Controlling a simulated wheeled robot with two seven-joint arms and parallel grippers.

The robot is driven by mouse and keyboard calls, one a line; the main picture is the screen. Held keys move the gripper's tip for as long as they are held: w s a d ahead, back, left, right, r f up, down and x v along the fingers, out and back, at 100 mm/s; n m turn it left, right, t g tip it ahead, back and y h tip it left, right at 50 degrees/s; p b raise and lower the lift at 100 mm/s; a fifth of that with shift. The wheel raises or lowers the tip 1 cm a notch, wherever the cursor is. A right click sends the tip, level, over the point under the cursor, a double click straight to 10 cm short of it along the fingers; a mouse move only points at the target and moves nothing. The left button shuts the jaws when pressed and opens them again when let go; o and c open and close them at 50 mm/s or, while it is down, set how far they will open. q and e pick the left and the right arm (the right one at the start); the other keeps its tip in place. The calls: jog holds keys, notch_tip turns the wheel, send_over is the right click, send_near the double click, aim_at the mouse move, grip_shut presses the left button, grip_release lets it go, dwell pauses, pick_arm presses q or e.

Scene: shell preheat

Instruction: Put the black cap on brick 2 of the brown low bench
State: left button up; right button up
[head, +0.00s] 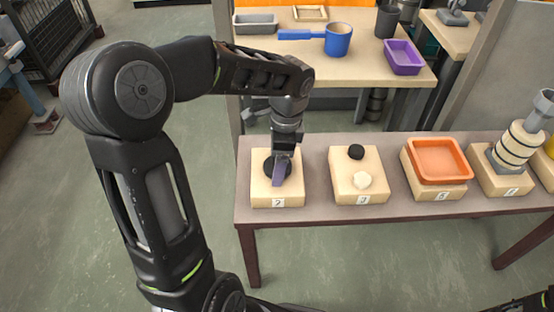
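The brown low bench (320,206) carries a row of pale bricks. Brick 2 (260,192), with its number on the front, is at the left end. A dark round piece (270,168), which looks like the black cap, is at the top of brick 2, partly hidden by my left gripper (282,172). My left gripper points down over brick 2 at this dark piece. Whether its fingers are shut on the piece or just around it cannot be told. A smaller black round piece (356,152) sits on brick 3 (346,186). My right gripper is not seen.
A cream round piece (362,180) is also on brick 3. An orange tray (438,160) and a striped cylinder (516,146) stand on bricks further right. Behind is a table with a blue pan (338,40) and a purple tray (404,57).

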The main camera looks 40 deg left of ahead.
pick_arm(q)
jog(key=shift+o, duration=0.3)
jog(key=shift+r, duration=0.15)
jog(key=r+p, duration=0.1)
jog(key=r, duration=0.2)
jog(key=r+p, duration=0.1)
jog(key=r, duration=0.3)
jog(key=d+r+p, duration=0.1)
jog(key=r, duration=0.2)
jog(key=shift+w+r, duration=0.4)
jog(key=shift+r+p, duration=0.35)
jog(key=shift+r, duration=0.25)
